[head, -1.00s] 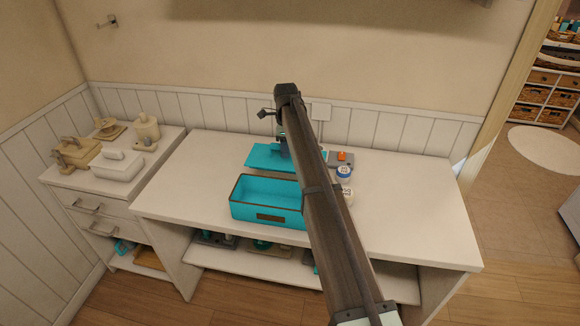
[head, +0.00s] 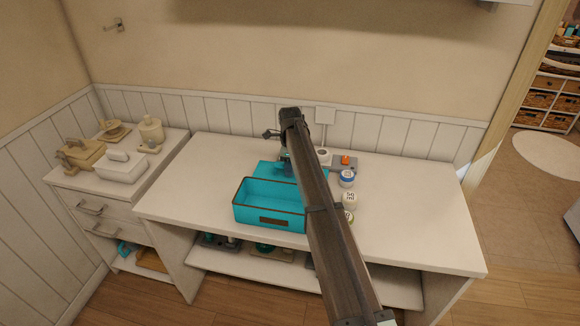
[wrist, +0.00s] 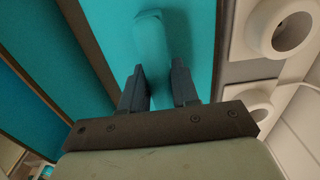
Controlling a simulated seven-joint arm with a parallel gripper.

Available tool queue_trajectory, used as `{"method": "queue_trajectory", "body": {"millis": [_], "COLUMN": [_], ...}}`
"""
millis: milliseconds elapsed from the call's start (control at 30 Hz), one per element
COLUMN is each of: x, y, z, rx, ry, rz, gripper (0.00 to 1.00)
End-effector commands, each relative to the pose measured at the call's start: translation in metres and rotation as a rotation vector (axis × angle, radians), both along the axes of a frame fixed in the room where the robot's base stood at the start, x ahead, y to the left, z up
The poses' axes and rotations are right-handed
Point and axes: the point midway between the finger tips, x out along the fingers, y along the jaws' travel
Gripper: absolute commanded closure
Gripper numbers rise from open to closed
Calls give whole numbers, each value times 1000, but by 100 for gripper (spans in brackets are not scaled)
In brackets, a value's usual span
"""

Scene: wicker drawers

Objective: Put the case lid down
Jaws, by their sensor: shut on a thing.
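The case lid (head: 264,168) is a flat teal panel just behind the open case. Its front edge is hidden by the case and its right part by my arm. The teal case (head: 268,213) with a brown rim stands open and empty on the white desk. My gripper (wrist: 159,88) is shut on the lid's raised teal handle (wrist: 155,38) in the wrist view, with one dark finger on each side. In the head view my gripper (head: 286,168) is mostly hidden by the arm. I cannot tell whether the lid touches the desk.
Several small jars, one blue and white (head: 347,178), stand right of the lid and case. A grey tray (head: 338,166) with an orange-topped item is behind them. The desk (head: 420,225) is clear at left and right. A side cabinet (head: 100,190) holds beige containers.

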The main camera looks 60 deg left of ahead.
Motion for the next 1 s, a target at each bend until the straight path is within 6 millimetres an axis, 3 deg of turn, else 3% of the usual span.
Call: {"method": "queue_trajectory", "body": {"millis": [300, 633, 767, 1000], "x": [0, 0, 0, 0], "y": [0, 0, 0, 1], "z": [0, 5, 20, 66], "rx": [0, 0, 1, 2], "ry": [0, 0, 0, -1], "rz": [0, 0, 0, 0], "gripper": [45, 45, 45, 45]}}
